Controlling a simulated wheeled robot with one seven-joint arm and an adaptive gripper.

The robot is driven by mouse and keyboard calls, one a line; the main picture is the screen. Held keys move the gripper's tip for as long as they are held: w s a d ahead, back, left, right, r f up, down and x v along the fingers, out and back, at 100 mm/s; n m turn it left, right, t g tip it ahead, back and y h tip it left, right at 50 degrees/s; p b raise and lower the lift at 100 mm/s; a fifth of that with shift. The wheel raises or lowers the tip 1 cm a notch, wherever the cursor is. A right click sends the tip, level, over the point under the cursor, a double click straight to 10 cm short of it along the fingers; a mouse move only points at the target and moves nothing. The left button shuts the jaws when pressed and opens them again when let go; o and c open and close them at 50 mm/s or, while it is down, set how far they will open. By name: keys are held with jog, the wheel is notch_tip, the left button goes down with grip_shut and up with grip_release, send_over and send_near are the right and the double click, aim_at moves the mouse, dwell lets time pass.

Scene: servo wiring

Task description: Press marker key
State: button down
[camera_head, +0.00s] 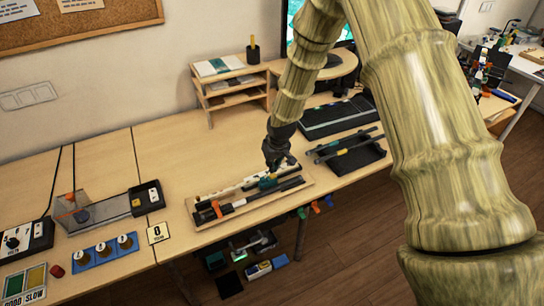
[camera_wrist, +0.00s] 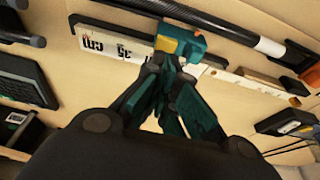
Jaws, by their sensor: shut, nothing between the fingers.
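A tray (camera_head: 192,208) on the desk holds a white ruler strip (camera_head: 230,192), dark rods and a teal slider block (camera_head: 267,184). In the wrist view, the teal block (camera_wrist: 190,44) sits on the white ruler (camera_wrist: 105,42), which is printed "35 cm". A yellow piece (camera_wrist: 165,44) on the block's side looks like the marker key. My gripper (camera_head: 277,162) points down over the tray, just above the teal block. In the wrist view my gripper (camera_wrist: 165,72) is shut and empty, with its fingertips close to the yellow piece. I cannot tell whether they touch it.
A black rack with rods (camera_head: 350,150) and a keyboard (camera_head: 335,115) lie to the right. A wooden shelf (camera_head: 228,82) stands behind. Left of the tray are a "0" card (camera_head: 158,232), a blue panel with dials (camera_head: 104,250) and a grey device (camera_head: 110,208).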

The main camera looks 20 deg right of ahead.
aim_at(272, 175)
jog(key=shift+f, duration=0.95)
jog(key=shift+f+b, duration=0.35)
jog(key=shift+f, duration=0.4)
jog(key=shift+s, duration=0.15)
jog(key=shift+f, duration=0.1)
jog(key=shift+s, duration=0.1)
jog(key=r+p, duration=0.1)
jog(key=r, duration=0.1)
jog(key=r+p, duration=0.2)
jog(key=shift+w+r, duration=0.2)
jog(key=shift+r, duration=0.2)
jog(key=shift+s+r+b, duration=0.1)
jog(key=shift+b, duration=0.25)
jog(key=b+v, duration=0.2)
jog(key=v, duration=0.7)
jog(key=shift+r+b, duration=0.3)
